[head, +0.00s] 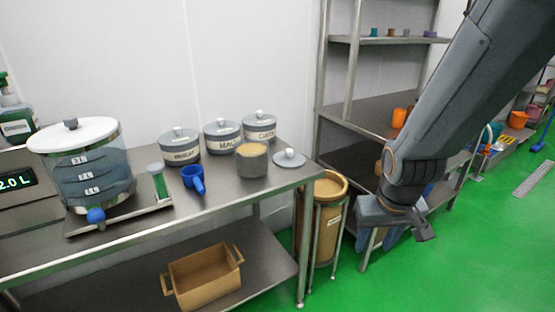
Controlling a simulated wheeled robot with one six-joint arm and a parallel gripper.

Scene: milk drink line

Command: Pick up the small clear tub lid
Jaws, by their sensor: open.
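A small round pale grey lid (289,158) with a white knob lies on the steel table near its right end.
Several lidded tubs (180,148) stand behind, a blue scoop (194,178) to the left. A large clear drum (83,175) stands far left. A tan bin (325,215) is beside the table. A steel shelf rack (385,105) stands behind my arm. Green floor is open at right.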

